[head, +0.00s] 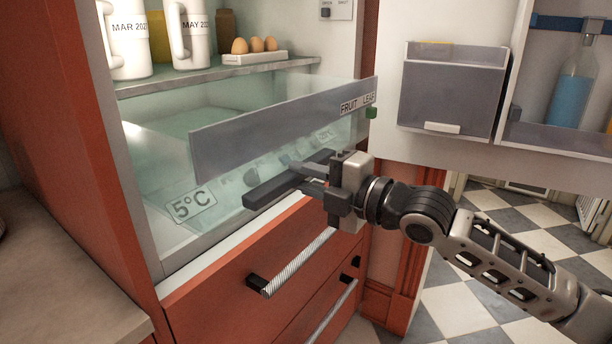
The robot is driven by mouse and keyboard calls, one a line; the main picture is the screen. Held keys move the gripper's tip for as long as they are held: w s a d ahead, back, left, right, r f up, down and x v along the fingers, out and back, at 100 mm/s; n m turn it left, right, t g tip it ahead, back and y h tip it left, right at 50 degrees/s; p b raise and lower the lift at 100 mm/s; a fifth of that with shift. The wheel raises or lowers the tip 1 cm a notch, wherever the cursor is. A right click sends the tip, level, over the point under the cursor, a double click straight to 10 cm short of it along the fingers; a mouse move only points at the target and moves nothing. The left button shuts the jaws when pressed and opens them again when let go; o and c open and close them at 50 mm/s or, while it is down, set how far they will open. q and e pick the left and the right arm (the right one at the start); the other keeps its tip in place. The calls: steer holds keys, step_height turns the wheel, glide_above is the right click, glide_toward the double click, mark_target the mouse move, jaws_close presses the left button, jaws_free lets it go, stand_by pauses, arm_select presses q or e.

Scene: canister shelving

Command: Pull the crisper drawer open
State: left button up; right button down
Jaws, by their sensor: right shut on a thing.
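The crisper drawer (270,125) is a clear bin low in the open fridge, with a grey top strip marked "FRUIT" and "LEAF" and a "5°C" label on its front. A dark bar handle (268,191) runs across its front. My right gripper (318,180) comes in from the right and is shut on the handle near its right part. The drawer front seems to stand forward of the shelf edge above; how far it is out I cannot tell. My left gripper is not in view.
Above is a shelf (215,75) with white jugs and an egg tray (254,57). The open fridge door (460,145) with bins and a blue bottle (572,88) is at right. Red drawers (270,265) with ribbed handles are below. A counter (60,270) is at left.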

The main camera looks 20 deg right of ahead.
steer(key=c, duration=1.3)
jaws_free()
